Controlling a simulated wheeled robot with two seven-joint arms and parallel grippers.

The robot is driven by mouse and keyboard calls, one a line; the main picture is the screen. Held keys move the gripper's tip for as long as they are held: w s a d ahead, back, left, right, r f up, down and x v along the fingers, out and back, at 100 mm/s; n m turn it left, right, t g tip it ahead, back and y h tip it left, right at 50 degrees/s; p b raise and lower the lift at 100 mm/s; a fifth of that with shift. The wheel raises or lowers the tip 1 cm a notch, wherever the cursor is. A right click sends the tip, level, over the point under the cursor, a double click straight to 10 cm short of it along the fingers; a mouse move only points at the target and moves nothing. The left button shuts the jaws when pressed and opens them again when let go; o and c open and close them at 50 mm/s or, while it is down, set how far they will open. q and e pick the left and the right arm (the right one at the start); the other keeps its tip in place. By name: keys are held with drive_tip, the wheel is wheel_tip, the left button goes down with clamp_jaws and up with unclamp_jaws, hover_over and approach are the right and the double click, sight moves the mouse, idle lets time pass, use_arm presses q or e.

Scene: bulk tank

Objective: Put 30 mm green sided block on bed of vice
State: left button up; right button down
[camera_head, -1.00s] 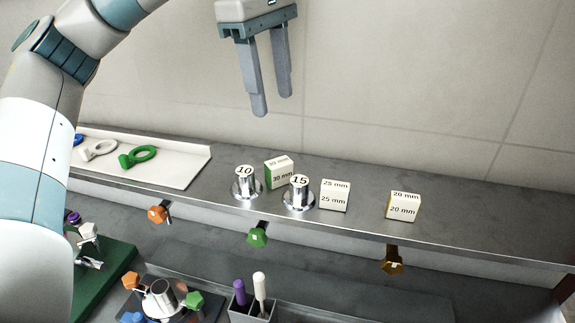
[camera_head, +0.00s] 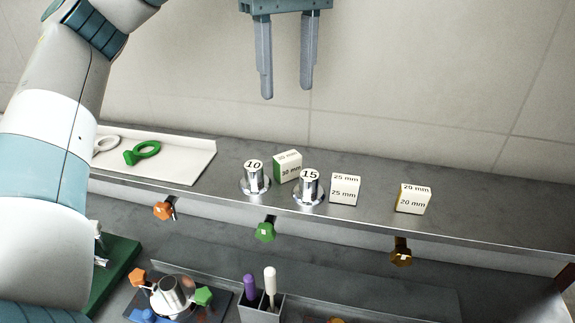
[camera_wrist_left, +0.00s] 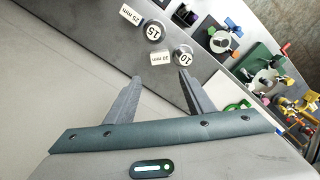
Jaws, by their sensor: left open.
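The 30 mm green sided block (camera_head: 287,166) stands on the shelf, behind and between the weights marked 10 (camera_head: 255,178) and 15 (camera_head: 309,188). Its left side is green and its front is white. The left wrist view shows the 30 mm block (camera_wrist_left: 160,58) beyond and between my fingertips. My left gripper (camera_head: 286,92) is open and empty, pointing down, well above the shelf and apart from the block. A small fixture with orange and green knobs (camera_head: 172,292) sits below the shelf; I cannot tell whether it is the vice. My right gripper is not in view.
A 25 mm block (camera_head: 345,188) and a 20 mm block (camera_head: 413,198) stand to the right on the shelf (camera_head: 480,205). A white tray (camera_head: 190,165) holds rings at the left. Knobs hang under the shelf edge. A pen holder (camera_head: 262,308) stands below.

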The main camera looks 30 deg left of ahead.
use_arm(q)
approach(288, 155)
wheel_tip(288, 155, down, 4)
drive_tip(key=shift+a+f+p, duration=0.1)
drive_tip(key=shift+p, duration=1)
drive_tip(key=shift+f, duration=0.5)
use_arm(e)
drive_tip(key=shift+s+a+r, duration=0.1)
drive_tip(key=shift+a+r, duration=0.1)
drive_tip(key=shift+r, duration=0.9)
